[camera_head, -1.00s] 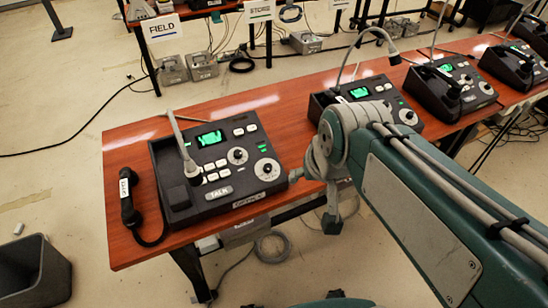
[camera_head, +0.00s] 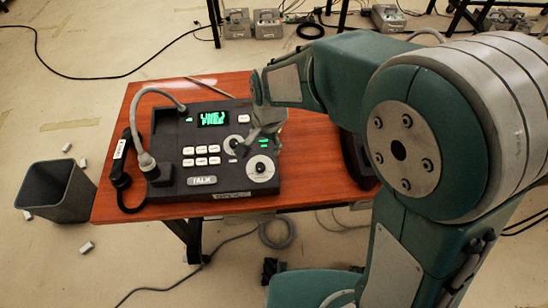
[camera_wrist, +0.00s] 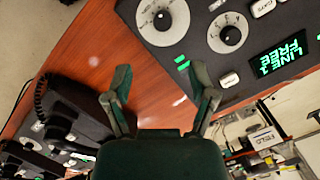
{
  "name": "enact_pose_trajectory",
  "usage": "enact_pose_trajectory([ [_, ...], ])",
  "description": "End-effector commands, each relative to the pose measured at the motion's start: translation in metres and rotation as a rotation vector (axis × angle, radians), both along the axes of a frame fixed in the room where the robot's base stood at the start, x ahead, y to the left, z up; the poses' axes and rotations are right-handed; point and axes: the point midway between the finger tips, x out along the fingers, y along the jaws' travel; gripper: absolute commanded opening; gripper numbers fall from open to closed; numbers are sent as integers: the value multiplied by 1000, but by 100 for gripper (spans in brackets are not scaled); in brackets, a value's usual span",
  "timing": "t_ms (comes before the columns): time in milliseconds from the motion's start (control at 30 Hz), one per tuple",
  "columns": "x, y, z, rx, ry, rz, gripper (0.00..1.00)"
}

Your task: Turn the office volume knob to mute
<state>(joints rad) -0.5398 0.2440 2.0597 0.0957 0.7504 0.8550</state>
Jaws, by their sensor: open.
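A dark desk phone console (camera_head: 170,130) sits on the red-brown table, with a green-lit screen (camera_head: 213,118), white buttons and a TALK key. Two round white-faced dials are on its right side: an upper dial (camera_head: 231,144), partly covered by my gripper, and a lower dial (camera_head: 260,169). In the wrist view the dials (camera_wrist: 162,18) (camera_wrist: 228,33) show near the top edge, with dark centre knobs.
A gooseneck microphone (camera_head: 147,160) and a corded handset (camera_head: 121,165) are at the console's left. A grey bin (camera_head: 55,192) stands on the floor at left. Another console (camera_wrist: 80,110) shows in the wrist view.

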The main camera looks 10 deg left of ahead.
Motion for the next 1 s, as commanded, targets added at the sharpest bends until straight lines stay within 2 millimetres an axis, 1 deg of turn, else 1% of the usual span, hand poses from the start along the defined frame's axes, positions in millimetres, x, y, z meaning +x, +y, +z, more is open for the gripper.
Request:
enact_pose_trajectory([
  [167, 0, 1, -24, -2, 6, 3, 73],
  [433, 3, -2, -71, 7, 5, 1, 73],
  [600, 4, 4, -94, 6, 3, 2, 73],
  [767, 4, 7, -103, 4, 0, 2, 73],
  [1000, 5, 7, -103, 5, 0, 2, 73],
])
